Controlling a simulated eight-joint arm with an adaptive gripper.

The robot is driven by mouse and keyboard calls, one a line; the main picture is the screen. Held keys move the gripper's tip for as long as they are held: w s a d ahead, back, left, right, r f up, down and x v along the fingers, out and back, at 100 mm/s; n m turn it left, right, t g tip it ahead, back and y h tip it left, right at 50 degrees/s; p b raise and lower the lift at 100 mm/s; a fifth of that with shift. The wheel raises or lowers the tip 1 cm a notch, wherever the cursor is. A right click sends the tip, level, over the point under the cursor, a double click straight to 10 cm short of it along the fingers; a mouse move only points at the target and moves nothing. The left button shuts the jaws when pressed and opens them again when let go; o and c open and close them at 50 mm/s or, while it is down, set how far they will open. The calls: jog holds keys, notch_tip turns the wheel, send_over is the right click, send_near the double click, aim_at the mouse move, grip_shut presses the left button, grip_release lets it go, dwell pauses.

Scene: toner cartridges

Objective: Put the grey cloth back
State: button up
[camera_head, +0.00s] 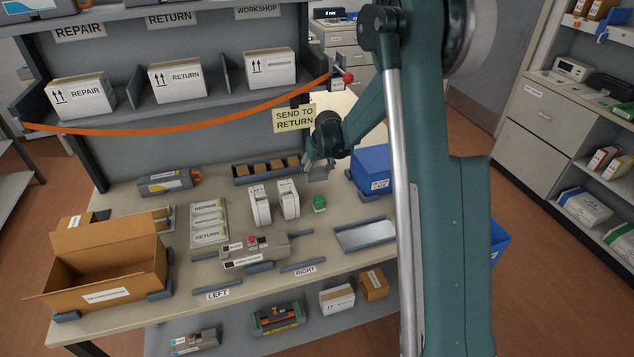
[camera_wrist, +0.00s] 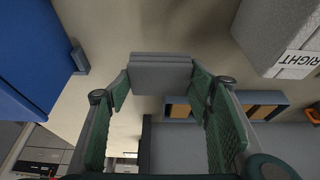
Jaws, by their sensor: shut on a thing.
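My gripper (camera_head: 320,165) is over the back of the workbench, between the white cartridge boxes and the blue box. In the wrist view its green-padded fingers (camera_wrist: 160,84) are shut on the grey cloth (camera_wrist: 160,62), a folded flat grey block held at the fingertips. In the head view the cloth (camera_head: 318,174) shows as a small grey patch under the gripper, partly hidden by it. I cannot tell whether it touches the bench.
White boxes marked LEFT (camera_head: 259,206) and RIGHT (camera_head: 289,200) stand left of the gripper. A small green item (camera_head: 319,203) lies in front. A blue box (camera_head: 372,165) is to the right, and a divided tray (camera_head: 266,170) behind left. An open carton (camera_head: 105,265) stands far left.

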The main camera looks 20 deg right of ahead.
aim_at(317, 179)
jog(key=shift+f, duration=0.65)
jog(key=shift+f, duration=1.85)
jog(key=shift+f+b, duration=0.2)
jog(key=shift+b, duration=0.2)
jog(key=o, duration=0.9)
jog(key=shift+r, duration=0.2)
jog(key=p+v, duration=0.1)
jog(key=v, duration=1.1)
jog(key=shift+p, duration=0.3)
